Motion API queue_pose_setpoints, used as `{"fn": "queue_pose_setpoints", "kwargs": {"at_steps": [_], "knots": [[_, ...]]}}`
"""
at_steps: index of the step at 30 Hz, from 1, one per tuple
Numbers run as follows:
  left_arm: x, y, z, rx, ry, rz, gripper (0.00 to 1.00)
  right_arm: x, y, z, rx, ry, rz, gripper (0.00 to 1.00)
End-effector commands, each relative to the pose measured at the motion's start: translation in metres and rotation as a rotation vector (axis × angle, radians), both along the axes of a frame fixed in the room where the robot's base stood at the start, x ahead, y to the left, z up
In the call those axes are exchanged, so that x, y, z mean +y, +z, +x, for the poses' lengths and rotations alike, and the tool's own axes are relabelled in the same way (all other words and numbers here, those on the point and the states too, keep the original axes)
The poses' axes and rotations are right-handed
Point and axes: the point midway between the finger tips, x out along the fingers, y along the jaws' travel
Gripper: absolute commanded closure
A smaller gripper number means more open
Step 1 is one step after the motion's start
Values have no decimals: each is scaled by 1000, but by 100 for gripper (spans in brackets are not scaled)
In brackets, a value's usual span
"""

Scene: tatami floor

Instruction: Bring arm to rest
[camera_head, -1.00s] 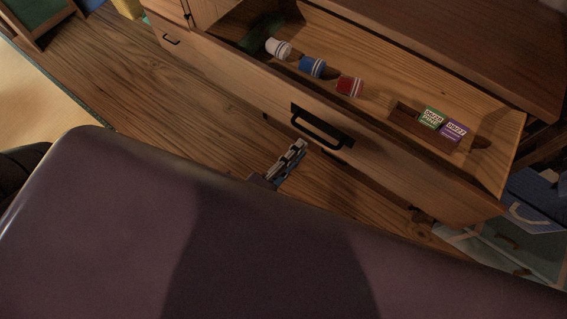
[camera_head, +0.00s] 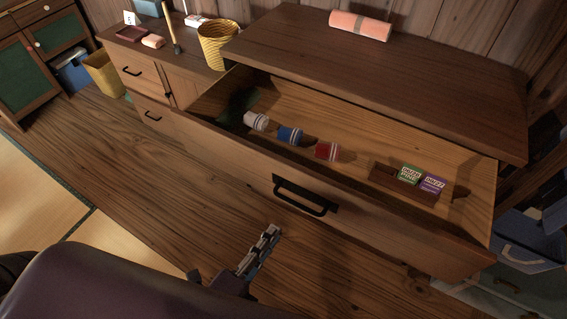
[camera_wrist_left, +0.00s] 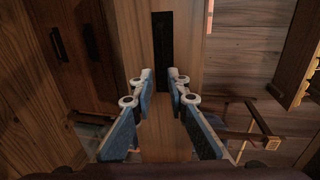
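My left gripper (camera_head: 262,250) is in front of the open drawer (camera_head: 225,152), apart from its black handle (camera_head: 304,197). In the left wrist view, the two blue-padded fingers of my left gripper (camera_wrist_left: 160,76) stand apart with nothing between them. The dark handle (camera_wrist_left: 162,45) shows beyond the fingertips. My right gripper is in neither view.
The drawer holds a white (camera_head: 256,121), a blue (camera_head: 290,135) and a red roll-like item (camera_head: 327,151), plus green (camera_head: 409,174) and purple boxes (camera_head: 432,184). A pink roll (camera_head: 360,25) lies on the cabinet top. Wood floor (camera_head: 130,175) is clear at left.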

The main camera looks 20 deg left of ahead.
Motion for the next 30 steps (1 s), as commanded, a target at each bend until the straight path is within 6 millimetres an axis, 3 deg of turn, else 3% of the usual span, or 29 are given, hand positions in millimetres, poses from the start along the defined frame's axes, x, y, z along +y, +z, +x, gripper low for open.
{"fn": "queue_pose_setpoints", "kwargs": {"at_steps": [7, 11, 20, 24, 30], "knots": [[-1, -8, 0, 14, 5, -18, 85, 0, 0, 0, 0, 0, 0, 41], [-5, -48, -2, 94, 34, -113, 85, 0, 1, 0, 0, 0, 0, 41], [-6, -224, -32, 478, 234, -462, 85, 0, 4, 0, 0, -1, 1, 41], [6, -304, -60, 667, 379, -584, 85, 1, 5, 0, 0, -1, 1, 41], [38, -402, -113, 915, 644, -710, 85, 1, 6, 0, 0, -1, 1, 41]]}}
